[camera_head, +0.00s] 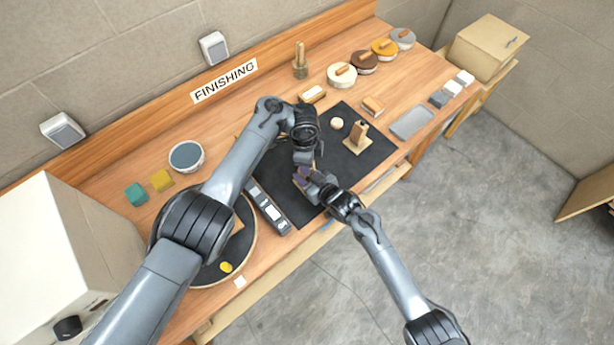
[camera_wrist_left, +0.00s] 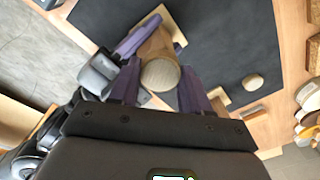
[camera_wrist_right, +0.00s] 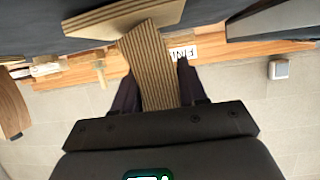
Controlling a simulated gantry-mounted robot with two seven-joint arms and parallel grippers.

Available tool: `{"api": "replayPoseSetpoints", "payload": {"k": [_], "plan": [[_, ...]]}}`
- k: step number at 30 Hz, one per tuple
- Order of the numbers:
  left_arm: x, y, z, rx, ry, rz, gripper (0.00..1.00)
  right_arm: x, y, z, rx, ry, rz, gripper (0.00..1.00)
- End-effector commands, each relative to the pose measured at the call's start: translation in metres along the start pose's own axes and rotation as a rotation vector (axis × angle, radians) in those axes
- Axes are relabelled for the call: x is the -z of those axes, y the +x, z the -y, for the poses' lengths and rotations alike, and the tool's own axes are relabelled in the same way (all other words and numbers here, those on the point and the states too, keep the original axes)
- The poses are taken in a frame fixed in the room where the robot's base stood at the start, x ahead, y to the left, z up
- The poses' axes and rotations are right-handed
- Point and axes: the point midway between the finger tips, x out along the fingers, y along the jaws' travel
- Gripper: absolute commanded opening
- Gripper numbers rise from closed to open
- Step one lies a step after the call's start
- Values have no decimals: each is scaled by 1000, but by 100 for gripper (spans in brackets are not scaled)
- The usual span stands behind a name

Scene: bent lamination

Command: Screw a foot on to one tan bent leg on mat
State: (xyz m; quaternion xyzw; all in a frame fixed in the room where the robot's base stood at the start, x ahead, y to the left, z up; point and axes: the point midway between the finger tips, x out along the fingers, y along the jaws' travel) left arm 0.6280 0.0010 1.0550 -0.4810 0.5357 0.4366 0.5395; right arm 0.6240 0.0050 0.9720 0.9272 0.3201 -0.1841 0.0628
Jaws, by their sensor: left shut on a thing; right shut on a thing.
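My left gripper (camera_head: 304,164) and right gripper (camera_head: 312,182) meet over the dark mat (camera_head: 283,187). In the left wrist view, a round tan foot (camera_wrist_left: 160,75) sits between my left fingers, at the end of a tan leg. In the right wrist view, my right fingers are shut on this striped laminated bent leg (camera_wrist_right: 152,65), with its flat plate (camera_wrist_right: 125,17) beyond. Whether the foot is fully seated cannot be told. A second leg (camera_head: 358,133) stands on the mat on a tan plate. A loose pale round foot (camera_head: 336,123) lies beside it, also in the left wrist view (camera_wrist_left: 252,82).
A dark bar-shaped tool (camera_head: 268,207) lies at the mat's left edge. A grey tray (camera_head: 411,122) lies right of the mat.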

Motion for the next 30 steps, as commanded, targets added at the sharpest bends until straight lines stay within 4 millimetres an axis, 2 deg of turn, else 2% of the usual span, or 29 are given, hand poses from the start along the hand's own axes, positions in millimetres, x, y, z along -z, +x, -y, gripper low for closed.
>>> {"api": "replayPoseSetpoints", "payload": {"k": [1, 15, 19, 23, 24, 28, 30], "plan": [[-6, 0, 2, 1, 104, 10, 10, -6, -2, -4, -7, 0, 10, 0], [-5, 1, 2, -2, 1168, -5, 10, -7, -2, -3, -5, -2, 11, 0], [-4, 0, 3, -1, 1380, -8, 10, -7, -2, -3, -5, -2, 11, 0], [-4, 0, 3, -1, 1365, -7, 10, -7, -2, -3, -4, -2, 11, 0], [-4, 0, 3, -1, 1365, -7, 50, -7, -2, -2, -4, -2, 11, 0], [-3, 0, 2, 0, 1365, -9, 70, -7, -2, -2, -4, -1, 12, 0], [-2, 1, 2, 0, 1367, -11, 72, -7, -1, -2, -4, -1, 12, 0]]}}
